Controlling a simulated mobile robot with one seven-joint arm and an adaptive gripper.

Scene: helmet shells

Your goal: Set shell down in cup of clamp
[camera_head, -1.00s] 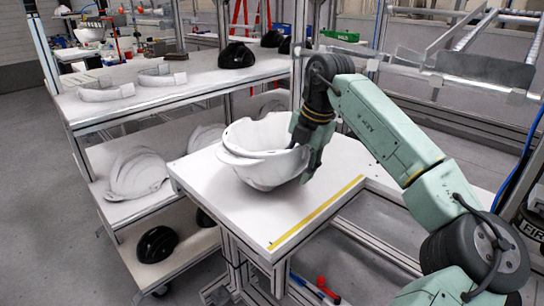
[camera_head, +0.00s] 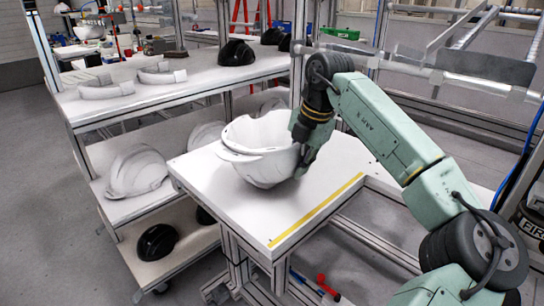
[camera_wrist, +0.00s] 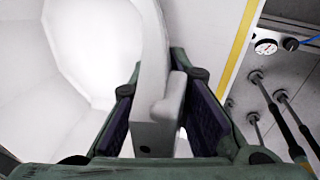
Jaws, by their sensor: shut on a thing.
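The white helmet shell (camera_head: 262,168) is upside down, its open side up and slightly tilted, over the white table top. My gripper (camera_head: 304,158) is at its right side, shut on the rim. In the wrist view the shell's wall (camera_wrist: 153,60) runs between the two fingers of my gripper (camera_wrist: 158,80), with its white inside on the left. I cannot tell whether the shell's underside touches anything. The clamp and its cup are not visible; the shell hides the table spot beneath it.
The white table (camera_head: 235,212) has a yellow strip (camera_head: 315,210) along its front right edge, with bare room in front of the shell. A shelf rack (camera_head: 150,100) at left holds other white shells and black ones (camera_head: 157,243). A pressure gauge (camera_wrist: 266,47) shows beside the table.

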